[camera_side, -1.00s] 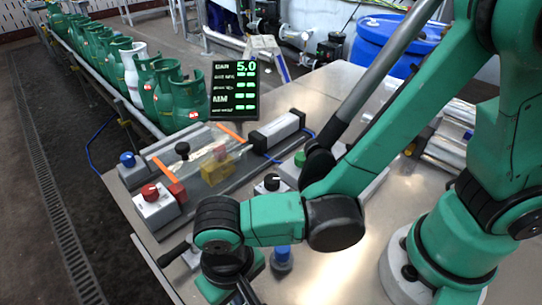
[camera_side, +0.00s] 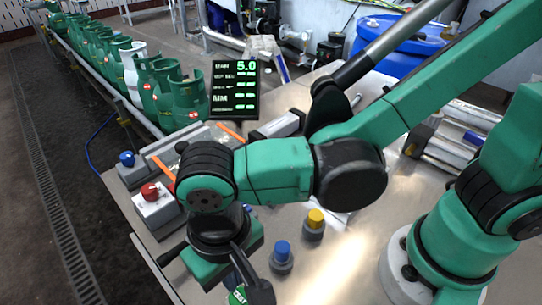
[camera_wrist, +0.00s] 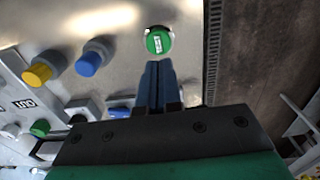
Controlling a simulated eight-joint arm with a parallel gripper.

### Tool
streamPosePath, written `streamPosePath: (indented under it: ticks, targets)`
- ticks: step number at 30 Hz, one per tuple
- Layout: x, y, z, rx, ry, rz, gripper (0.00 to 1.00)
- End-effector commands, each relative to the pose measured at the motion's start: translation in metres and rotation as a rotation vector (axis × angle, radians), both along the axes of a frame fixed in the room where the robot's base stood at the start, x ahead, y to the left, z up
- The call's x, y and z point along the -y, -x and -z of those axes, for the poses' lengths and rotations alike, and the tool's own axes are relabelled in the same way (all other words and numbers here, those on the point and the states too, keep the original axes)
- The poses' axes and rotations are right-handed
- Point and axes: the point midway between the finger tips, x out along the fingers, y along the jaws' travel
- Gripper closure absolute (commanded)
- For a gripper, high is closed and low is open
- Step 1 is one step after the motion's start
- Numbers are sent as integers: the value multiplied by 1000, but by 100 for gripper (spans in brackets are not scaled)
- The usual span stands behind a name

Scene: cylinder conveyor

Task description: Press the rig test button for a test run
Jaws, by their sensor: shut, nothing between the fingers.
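A round green button with a white label (camera_wrist: 158,40) sits on the bench top in the wrist view, just beyond my fingertips. The label is too small to read. A green piece with white marks (camera_side: 238,296) at the bottom edge of the side view looks like the same button, partly hidden by my gripper. My gripper (camera_wrist: 158,64) is shut and empty, its two blue fingers together and pointing towards the button. A small gap shows in the wrist view, but I cannot tell their height above it.
A blue-topped cylinder (camera_side: 281,250) and a yellow-topped one (camera_side: 316,218) stand on the bench beside my gripper. A red button on a white box (camera_side: 150,192) and a blue knob (camera_side: 127,159) line the left edge. A display (camera_side: 234,91) stands behind.

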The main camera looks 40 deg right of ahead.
Motion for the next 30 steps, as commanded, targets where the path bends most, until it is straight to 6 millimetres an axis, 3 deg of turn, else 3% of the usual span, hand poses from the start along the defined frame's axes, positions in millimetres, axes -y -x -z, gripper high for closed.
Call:
streamPosePath:
  ticks: [7,22,26,30]
  targets:
    - [0,0,-18,-1,1,0,100]
    - [8,-6,-23,12,-14,4,100]
    - [41,-31,-35,88,-75,15,100]
    - [102,-60,-51,255,-129,22,100]
